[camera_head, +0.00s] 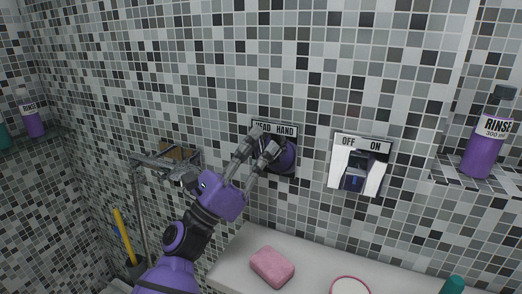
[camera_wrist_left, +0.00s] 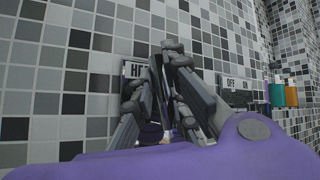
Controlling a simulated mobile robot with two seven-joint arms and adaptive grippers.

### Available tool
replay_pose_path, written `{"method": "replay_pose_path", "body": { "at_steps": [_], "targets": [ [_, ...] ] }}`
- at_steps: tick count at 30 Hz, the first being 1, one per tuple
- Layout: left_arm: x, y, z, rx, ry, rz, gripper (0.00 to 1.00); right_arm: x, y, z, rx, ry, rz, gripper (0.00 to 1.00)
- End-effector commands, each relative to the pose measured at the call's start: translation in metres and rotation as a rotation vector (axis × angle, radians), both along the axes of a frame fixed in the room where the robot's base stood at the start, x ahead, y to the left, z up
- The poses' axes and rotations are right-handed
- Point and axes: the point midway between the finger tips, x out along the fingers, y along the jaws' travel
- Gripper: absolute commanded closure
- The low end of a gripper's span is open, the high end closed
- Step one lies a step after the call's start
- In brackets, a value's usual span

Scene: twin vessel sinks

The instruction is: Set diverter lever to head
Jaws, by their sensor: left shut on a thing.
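The diverter is on the tiled wall under a label (camera_head: 274,129) that reads HEAD on the left and HAND on the right. Its round purple and dark body (camera_head: 287,157) shows to the right of my fingers. My left gripper (camera_head: 264,141) is at the front of the diverter, shut on its lever. The fingers hide most of the lever, so its exact angle is hard to tell. In the left wrist view, the fingers (camera_wrist_left: 153,68) stand in front of the label, of which only the first letters show. My right gripper is out of view.
An OFF/ON switch plate (camera_head: 342,171) is right of the diverter. A purple RINSE bottle (camera_head: 480,150) stands on a tiled shelf at far right. Below, a white ledge (camera_head: 236,254) holds pink soap (camera_head: 272,266). A metal bar (camera_head: 152,162) is left of my gripper.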

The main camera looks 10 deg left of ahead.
Motion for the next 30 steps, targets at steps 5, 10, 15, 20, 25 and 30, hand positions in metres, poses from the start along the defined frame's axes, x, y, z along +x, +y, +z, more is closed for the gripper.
{"method": "replay_pose_path", "body": {
  "at_steps": [5,10,15,20,25,30],
  "targets": [
    [0.002,0.005,-0.007,-0.159,0.053,-0.001,1.00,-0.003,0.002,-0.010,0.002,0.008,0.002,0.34],
    [0.003,0.009,-0.010,-0.282,0.092,0.000,1.00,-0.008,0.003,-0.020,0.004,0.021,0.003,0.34],
    [0.004,0.011,-0.013,-0.376,0.122,-0.001,1.00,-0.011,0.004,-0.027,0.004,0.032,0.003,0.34],
    [0.004,0.013,-0.014,-0.433,0.140,-0.001,1.00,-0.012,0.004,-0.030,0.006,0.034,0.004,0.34],
    [0.004,0.014,-0.015,-0.464,0.150,-0.001,1.00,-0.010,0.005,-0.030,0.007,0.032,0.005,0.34],
    [0.004,0.014,-0.014,-0.474,0.154,-0.001,1.00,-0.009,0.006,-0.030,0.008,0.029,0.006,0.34]
  ]
}}
